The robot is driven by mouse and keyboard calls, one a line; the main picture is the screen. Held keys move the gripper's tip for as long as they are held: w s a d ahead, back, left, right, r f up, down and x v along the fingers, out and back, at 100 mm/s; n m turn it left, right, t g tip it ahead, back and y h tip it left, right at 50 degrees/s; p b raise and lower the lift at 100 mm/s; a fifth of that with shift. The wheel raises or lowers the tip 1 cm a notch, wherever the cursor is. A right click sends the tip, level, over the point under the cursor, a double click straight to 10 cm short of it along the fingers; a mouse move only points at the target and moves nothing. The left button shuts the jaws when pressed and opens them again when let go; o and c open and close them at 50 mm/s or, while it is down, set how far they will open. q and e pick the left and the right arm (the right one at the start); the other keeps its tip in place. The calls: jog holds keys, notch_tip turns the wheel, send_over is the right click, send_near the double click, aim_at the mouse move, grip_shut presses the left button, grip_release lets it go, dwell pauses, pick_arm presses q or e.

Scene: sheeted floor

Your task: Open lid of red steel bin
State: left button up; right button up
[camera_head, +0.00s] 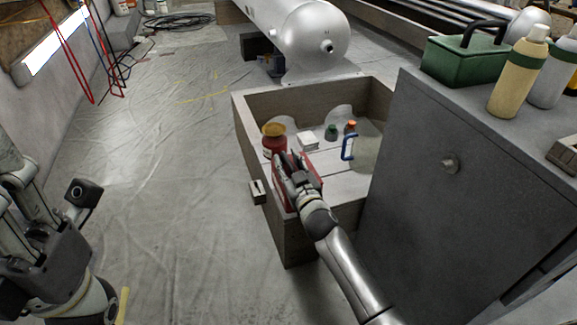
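A red box-shaped thing (311,178), which seems to be the red steel bin, stands at the near left side of an open wooden crate (258,185). My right gripper (288,163) is over it and hides much of it, including its top. I cannot tell whether the fingers touch it or how far apart they are. A red can with an orange-yellow top (273,145) stands just behind the gripper. My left gripper (82,205) is at the lower left, over the floor and far from the crate. Its finger opening is unclear.
The crate also holds a white block (308,141), small bottles (331,132) and a clear jug with a blue handle (362,150). A grey cabinet (440,200) closes off the right, with a green toolbox (465,62) on top. The sheeted floor at left is clear.

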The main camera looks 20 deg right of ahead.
jog(key=shift+w, duration=0.15)
grip_shut()
jog(key=shift+r, duration=0.1)
dwell(0.4)
